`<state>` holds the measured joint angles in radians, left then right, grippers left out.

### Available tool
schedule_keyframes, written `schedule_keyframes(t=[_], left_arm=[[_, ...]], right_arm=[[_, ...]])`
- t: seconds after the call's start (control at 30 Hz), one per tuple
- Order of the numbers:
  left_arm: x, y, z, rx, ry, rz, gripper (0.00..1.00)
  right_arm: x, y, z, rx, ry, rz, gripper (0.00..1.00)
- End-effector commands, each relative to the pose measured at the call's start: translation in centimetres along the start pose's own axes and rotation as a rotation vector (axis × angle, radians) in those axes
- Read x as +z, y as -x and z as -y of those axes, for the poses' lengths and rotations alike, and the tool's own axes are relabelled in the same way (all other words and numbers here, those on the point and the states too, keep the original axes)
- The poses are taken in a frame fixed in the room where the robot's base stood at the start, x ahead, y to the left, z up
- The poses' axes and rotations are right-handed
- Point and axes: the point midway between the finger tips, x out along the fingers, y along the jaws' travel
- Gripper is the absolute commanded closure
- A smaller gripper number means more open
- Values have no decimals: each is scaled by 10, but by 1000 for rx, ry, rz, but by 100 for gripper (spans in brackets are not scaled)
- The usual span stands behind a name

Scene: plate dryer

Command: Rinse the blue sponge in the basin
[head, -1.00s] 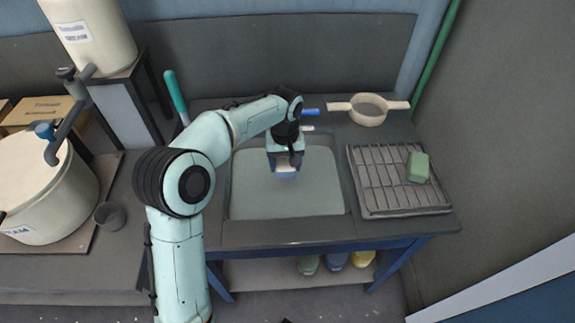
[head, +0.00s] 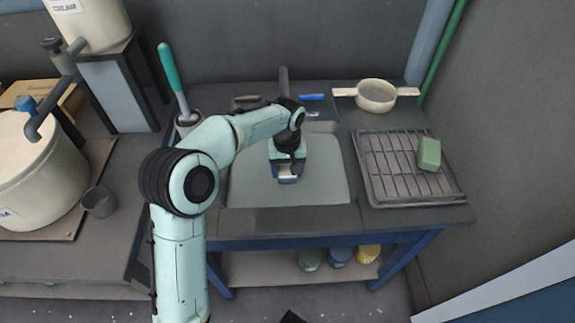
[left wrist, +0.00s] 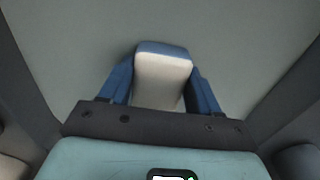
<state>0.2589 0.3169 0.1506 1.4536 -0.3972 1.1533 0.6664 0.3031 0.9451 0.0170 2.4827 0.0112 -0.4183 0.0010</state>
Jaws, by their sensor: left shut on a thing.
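The blue sponge, with a pale face, is in my left gripper (left wrist: 163,88). It shows in the left wrist view (left wrist: 163,72) between the two blue fingers, and as a small pale and blue patch in the head view (head: 288,180). The left gripper (head: 287,174) points down over the middle of the grey basin (head: 325,188). The gripper hides most of the sponge in the head view. I cannot tell whether the sponge touches the basin bottom or water. My right gripper is not in view.
A rack (head: 385,180) with a green block (head: 429,154) lies right of the basin. A two-handled strainer (head: 376,96) is behind it. A faucet (head: 284,85) rises behind the basin. A large pot (head: 35,165) and dark cup (head: 99,202) stand left.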

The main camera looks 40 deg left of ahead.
Motion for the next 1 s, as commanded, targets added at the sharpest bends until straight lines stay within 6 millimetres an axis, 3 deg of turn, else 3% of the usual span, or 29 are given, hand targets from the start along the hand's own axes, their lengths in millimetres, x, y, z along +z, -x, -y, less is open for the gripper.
schedule_keyframes(t=[0.5,1.0], left_arm=[[0,-48,0,0,-1,0,68],[0,-55,0,0,-1,0,68]], right_arm=[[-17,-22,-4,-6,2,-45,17],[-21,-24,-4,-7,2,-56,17]])
